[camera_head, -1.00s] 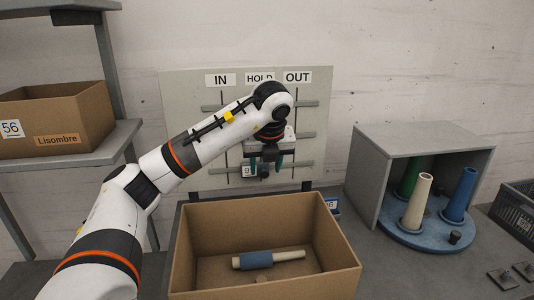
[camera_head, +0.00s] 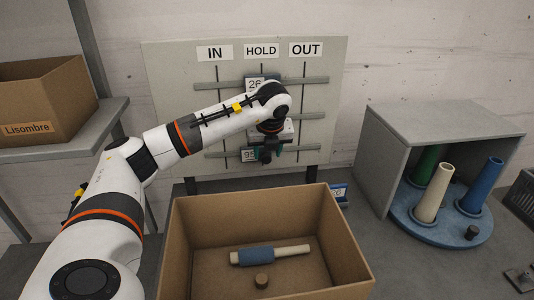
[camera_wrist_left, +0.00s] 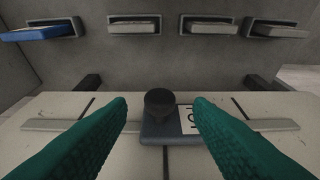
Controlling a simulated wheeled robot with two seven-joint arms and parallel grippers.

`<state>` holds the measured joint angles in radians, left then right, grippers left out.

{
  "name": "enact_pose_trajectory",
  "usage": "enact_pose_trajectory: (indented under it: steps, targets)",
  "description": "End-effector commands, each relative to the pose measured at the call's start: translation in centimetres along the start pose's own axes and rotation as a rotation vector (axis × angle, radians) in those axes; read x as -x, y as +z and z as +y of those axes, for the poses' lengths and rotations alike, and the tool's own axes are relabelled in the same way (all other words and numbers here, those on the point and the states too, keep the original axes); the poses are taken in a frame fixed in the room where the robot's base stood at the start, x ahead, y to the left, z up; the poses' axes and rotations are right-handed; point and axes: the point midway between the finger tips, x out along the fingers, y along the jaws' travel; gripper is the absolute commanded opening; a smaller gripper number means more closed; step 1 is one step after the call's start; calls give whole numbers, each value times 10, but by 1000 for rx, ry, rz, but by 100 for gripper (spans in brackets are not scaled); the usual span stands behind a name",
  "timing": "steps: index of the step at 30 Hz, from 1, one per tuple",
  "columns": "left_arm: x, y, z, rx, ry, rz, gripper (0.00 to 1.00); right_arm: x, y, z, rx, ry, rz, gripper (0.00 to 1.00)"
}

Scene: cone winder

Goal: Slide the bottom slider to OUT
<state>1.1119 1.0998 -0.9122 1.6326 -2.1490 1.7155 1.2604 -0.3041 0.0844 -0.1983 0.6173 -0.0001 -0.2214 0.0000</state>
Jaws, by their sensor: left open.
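The grey board (camera_head: 160,110) stands upright with columns marked IN, HOLD and OUT, crossed by horizontal rails. The bottom slider (camera_head: 248,155), a dark plate with a white number label, sits on the lowest rail around the HOLD column, partly hidden by my gripper. In the left wrist view the slider (camera_wrist_left: 155,133) shows its dark round knob (camera_wrist_left: 159,101) between my fingers. My left gripper (camera_head: 267,153) is open at the slider, its green fingers (camera_wrist_left: 160,118) on either side of the knob, with visible gaps. My right gripper is not in view.
Another slider (camera_head: 254,83), labelled 26, is on the top rail at HOLD. An open cardboard box (camera_head: 190,240) stands in front of the board. A grey cabinet (camera_head: 440,118) with cones on a blue turntable (camera_head: 400,217) is at right. A shelf (camera_head: 85,140) is at left.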

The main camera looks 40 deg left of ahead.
Motion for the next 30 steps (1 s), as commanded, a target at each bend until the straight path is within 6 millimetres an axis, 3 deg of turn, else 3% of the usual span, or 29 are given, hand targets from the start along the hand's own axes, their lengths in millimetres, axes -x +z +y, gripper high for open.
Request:
enact_pose_trajectory:
  steps: [6, 17, 25, 30]
  targets:
    - [-24, 0, 0, -1, -1, 0, 47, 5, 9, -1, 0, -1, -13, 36]
    - [-29, 0, 0, -1, 1, 1, 47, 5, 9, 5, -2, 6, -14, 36]
    - [-29, 0, 0, -1, 1, 1, 3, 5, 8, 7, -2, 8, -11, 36]
    - [-29, 0, 1, -1, 1, 1, 0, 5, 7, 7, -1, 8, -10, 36]
